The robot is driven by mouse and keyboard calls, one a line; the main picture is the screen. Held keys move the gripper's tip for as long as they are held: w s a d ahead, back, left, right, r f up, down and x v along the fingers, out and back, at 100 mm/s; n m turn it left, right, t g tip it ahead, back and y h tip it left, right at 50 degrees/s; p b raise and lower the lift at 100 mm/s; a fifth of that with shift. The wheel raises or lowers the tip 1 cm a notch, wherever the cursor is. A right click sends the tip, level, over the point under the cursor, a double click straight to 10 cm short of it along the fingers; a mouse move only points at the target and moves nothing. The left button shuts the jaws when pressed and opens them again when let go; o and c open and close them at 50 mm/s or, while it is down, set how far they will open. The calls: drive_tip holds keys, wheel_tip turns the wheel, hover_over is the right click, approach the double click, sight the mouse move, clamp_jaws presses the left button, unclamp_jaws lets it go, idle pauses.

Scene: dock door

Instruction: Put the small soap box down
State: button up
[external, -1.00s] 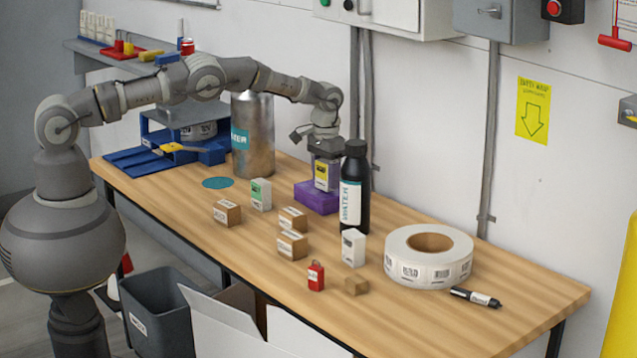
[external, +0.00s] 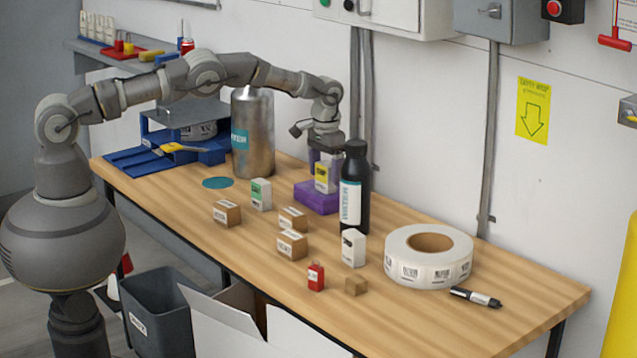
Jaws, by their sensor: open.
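My gripper (external: 326,163) is open, pointing down just above and around the top of the box. Whether a finger still touches the box cannot be told. The black bottle (external: 353,190) stands close to the right of the purple block and hides part of its right side.
A steel cylinder (external: 252,140) and blue tray unit (external: 150,158) stand at back left.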

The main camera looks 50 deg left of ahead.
sight(326, 164)
wheel_tip(326, 164, up, 10)
drive_tip(key=p, duration=0.3)
